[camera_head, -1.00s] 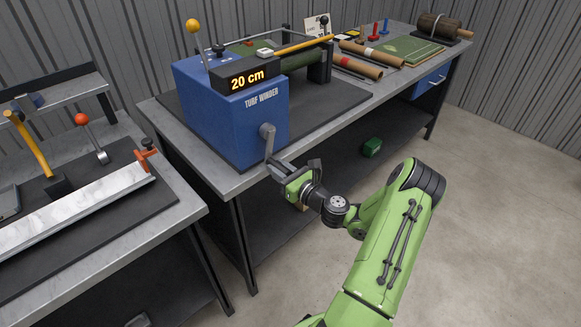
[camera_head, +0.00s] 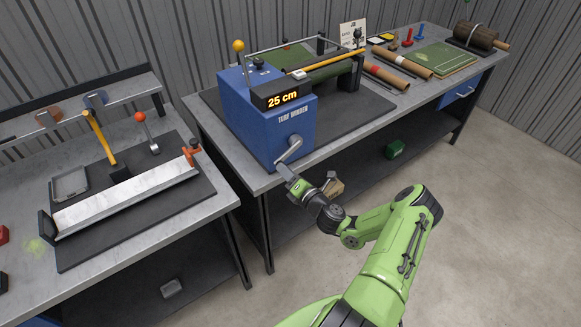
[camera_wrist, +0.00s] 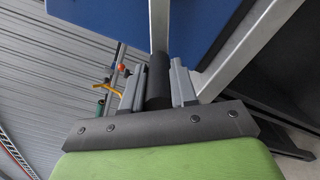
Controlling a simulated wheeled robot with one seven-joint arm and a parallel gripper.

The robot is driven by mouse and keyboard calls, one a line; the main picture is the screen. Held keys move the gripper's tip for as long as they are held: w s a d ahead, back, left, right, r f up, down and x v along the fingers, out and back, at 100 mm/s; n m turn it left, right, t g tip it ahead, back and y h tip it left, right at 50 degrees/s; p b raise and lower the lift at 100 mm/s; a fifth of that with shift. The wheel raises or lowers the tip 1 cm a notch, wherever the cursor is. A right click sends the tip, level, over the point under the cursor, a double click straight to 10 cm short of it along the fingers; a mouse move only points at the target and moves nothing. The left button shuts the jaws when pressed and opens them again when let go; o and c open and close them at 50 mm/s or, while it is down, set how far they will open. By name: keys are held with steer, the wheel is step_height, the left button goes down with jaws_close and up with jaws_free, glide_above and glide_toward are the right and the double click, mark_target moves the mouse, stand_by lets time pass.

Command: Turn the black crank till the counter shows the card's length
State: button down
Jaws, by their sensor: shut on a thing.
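The blue turf winder (camera_head: 265,128) stands on the grey bench. Its counter (camera_head: 283,98) reads 25 cm in orange digits. A grey crank arm (camera_head: 290,150) sticks out of its front face. My gripper (camera_head: 290,178) is at the lower end of the crank. In the wrist view my gripper (camera_wrist: 158,85) is shut on the black crank handle (camera_wrist: 158,80), one finger on each side of it. The card (camera_head: 352,34) stands at the back of the bench; its writing is too small to read for certain.
A second bench on the left carries a white-grey trough (camera_head: 125,197), a yellow-handled tool (camera_head: 98,135) and a red-knobbed lever (camera_head: 145,130). A cardboard box (camera_head: 334,188) and a green box (camera_head: 395,149) sit on the lower shelf.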

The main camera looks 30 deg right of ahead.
steer(key=shift+a+r+m+p, duration=0.25)
steer(key=shift+r+m+p, duration=0.85)
steer(key=shift+r, duration=0.15)
steer(key=shift+r+p, duration=0.75)
steer(key=shift+r, duration=0.1)
steer(key=c, duration=0.9)
jaws_free()
steer(key=shift+a, duration=0.1)
steer(key=shift+s, duration=0.3)
steer(key=s, duration=1.5)
steer(key=shift+d+b, duration=0.25)
steer(key=shift+b, duration=0.15)
